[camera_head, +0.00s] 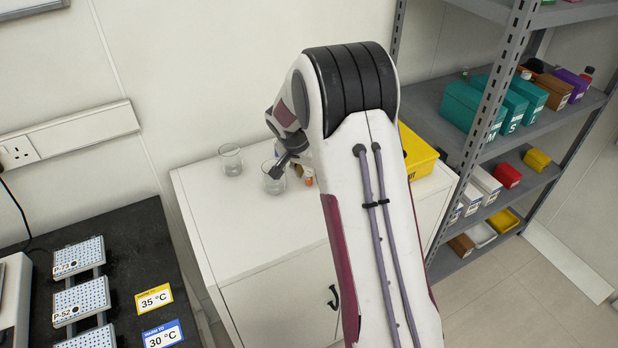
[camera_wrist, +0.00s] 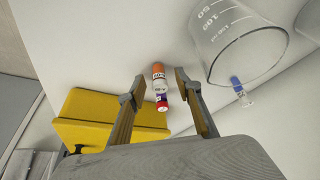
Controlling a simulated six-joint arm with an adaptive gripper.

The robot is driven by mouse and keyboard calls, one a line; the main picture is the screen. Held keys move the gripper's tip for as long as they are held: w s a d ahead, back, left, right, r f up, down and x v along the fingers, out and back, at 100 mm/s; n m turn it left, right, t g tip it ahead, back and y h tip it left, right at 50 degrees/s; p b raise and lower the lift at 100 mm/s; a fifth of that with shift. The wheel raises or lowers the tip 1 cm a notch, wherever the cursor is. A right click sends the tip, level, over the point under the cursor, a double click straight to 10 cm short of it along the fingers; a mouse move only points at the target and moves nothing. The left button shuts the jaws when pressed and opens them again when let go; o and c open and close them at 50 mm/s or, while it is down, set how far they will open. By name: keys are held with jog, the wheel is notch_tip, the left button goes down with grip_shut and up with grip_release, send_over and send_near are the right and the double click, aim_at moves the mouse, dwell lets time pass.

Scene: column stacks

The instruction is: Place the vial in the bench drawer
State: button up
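In the wrist view, my gripper (camera_wrist: 160,77) is open, with its two fingers apart. A small container with an orange cap (camera_wrist: 158,70) and a white, purple and red part (camera_wrist: 162,98) show between the fingers; I cannot tell if these are one vial or two. No finger visibly touches them. A small clear vial with a blue cap (camera_wrist: 240,90) shows at the beaker's rim. In the head view, my gripper (camera_head: 283,165) is low over the white bench (camera_head: 240,215), and the orange cap (camera_head: 309,181) is beside it. The bench front has a dark handle (camera_head: 334,297); the drawer looks shut.
A glass beaker (camera_wrist: 235,40) stands close to the right finger; it also shows in the head view (camera_head: 273,178). Another beaker (camera_head: 230,160) stands farther left. A yellow box (camera_head: 417,155) sits at the bench's right. A shelf rack (camera_head: 430,105) stands beyond. The bench's front left is clear.

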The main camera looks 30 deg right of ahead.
aim_at(309, 172)
jog(key=c, duration=1)
jog(key=shift+o, duration=0.2)
jog(key=shift+r, duration=5)
